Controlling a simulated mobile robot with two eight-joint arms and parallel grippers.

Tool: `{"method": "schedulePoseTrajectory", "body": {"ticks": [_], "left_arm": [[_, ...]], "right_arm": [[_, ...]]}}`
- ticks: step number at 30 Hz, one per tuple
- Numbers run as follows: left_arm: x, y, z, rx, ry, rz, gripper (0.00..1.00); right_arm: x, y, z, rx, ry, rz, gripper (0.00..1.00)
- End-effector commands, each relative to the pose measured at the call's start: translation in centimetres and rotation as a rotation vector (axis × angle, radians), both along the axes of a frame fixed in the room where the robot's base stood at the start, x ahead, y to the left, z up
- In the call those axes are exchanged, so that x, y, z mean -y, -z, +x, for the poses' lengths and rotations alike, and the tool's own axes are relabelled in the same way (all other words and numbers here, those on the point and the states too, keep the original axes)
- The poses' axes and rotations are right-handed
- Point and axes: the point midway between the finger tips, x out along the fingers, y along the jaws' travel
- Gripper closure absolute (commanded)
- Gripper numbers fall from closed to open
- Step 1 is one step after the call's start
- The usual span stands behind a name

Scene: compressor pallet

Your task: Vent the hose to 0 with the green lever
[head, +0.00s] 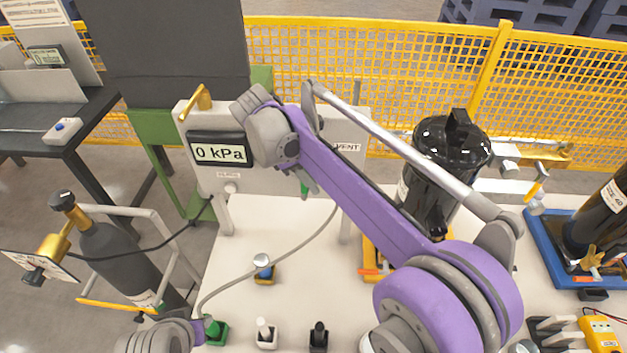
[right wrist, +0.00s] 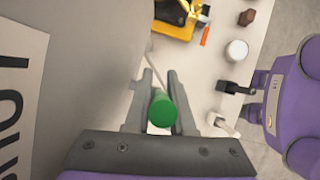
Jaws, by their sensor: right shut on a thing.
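The grey panel (head: 265,178) stands at the back of the white bench, with a display (head: 218,150) reading 0 kPa and a VENT label (head: 347,147). The green lever (head: 304,188) shows only as a small green piece below my right gripper (head: 308,182) in the head view. In the right wrist view the round green end of the lever (right wrist: 162,110) sits between the two fingers of my right gripper (right wrist: 160,100), which is shut on it. The grey hose (head: 300,248) runs across the bench to a green fitting (head: 215,331). My left gripper cannot be made out.
A brass handle (head: 202,98) sticks up at the panel's top left. A black tank (head: 450,150) stands right of my right arm. A dark cylinder (head: 120,262) stands in a cart at left. White (head: 266,333) and black (head: 318,336) fittings stand along the front.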

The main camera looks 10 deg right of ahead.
Motion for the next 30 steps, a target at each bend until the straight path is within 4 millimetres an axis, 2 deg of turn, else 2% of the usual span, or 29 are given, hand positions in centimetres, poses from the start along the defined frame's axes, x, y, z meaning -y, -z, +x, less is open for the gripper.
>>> {"method": "schedulePoseTrajectory", "body": {"ticks": [16, 17, 21, 30], "left_arm": [[0.00, 0.04, -0.01, 0.000, 0.000, 0.000, 0.65], [0.00, 0.05, -0.02, 0.000, 0.000, 0.000, 0.65], [0.00, 0.05, -0.02, 0.000, 0.000, 0.000, 0.65], [0.00, 0.03, -0.02, 0.000, 0.000, 0.000, 0.65]], "right_arm": [[-0.12, 0.03, 0.01, -0.008, 0.001, -0.025, 1.00], [-0.13, 0.03, 0.01, -0.008, 0.001, -0.025, 0.74], [-0.12, 0.03, 0.00, -0.009, 0.000, -0.025, 0.49], [-0.17, -0.07, 0.01, -0.009, 0.000, -0.024, 0.48]]}}
